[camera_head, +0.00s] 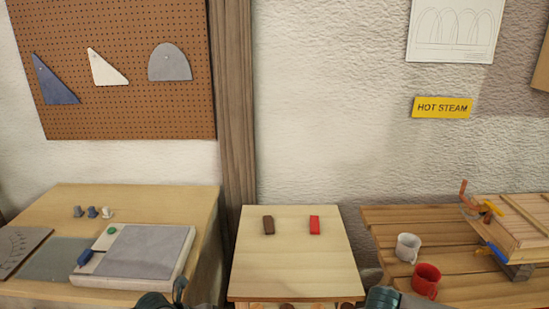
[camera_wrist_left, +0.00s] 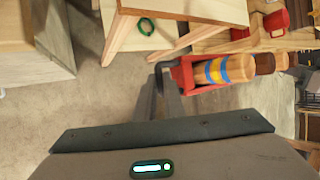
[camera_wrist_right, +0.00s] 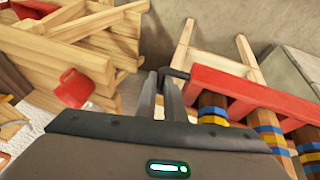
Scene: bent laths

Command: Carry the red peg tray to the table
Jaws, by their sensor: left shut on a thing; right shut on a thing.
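The red peg tray (camera_wrist_left: 187,72) shows at one end in the left wrist view, and its long red side (camera_wrist_right: 230,88) shows in the right wrist view. Wooden pegs with blue and yellow bands stand in it (camera_wrist_left: 235,69). My left gripper (camera_wrist_left: 165,78) is shut on one end of the tray. My right gripper (camera_wrist_right: 170,82) is shut at the other end, by a dark handle. In the head view only peg tops (camera_head: 286,306) show at the bottom edge, in front of a small pale table (camera_head: 290,262); the tray body is out of frame.
A brown block (camera_head: 268,225) and a red block (camera_head: 314,225) lie on the small table. A workbench (camera_head: 190,200) stands left. A slatted bench (camera_head: 385,225) with a white mug (camera_head: 407,247) and a red mug (camera_head: 426,281) stands right. A green ring (camera_wrist_left: 147,26) shows near the table legs.

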